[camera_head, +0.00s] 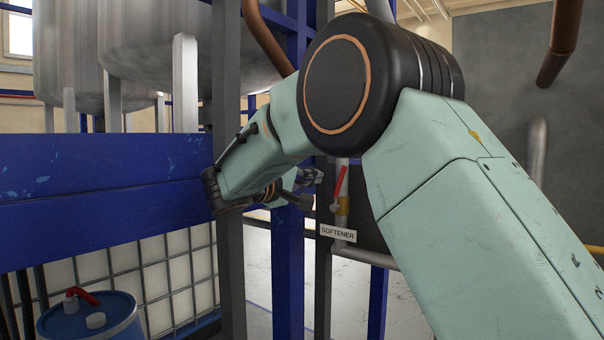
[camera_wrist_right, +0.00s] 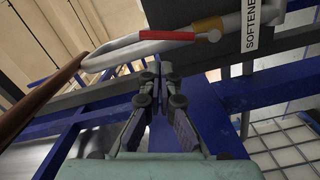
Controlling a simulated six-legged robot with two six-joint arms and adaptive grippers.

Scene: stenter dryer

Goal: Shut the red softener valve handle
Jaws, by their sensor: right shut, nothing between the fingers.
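The red softener valve handle (camera_head: 339,184) stands nearly upright, tilted slightly right, on a pipe with a brass-coloured body above the white SOFTENER label (camera_head: 338,233). In the right wrist view the red handle (camera_wrist_right: 167,35) lies roughly along the pale pipe, with its round pivot toward the label (camera_wrist_right: 247,30). My right gripper (camera_head: 314,177) is just left of the handle in the head view, partly hidden by its own wrist. In the wrist view my right gripper (camera_wrist_right: 158,72) has its fingertips together and empty, with the handle beyond them, apparently apart. My left gripper is not in view.
A blue beam (camera_head: 100,190) crosses the left side, and dark and blue posts (camera_head: 288,270) stand near my right forearm. A blue drum (camera_head: 95,318) and a caged white tank (camera_head: 150,265) are at lower left. A brown pipe (camera_wrist_right: 45,95) runs nearby.

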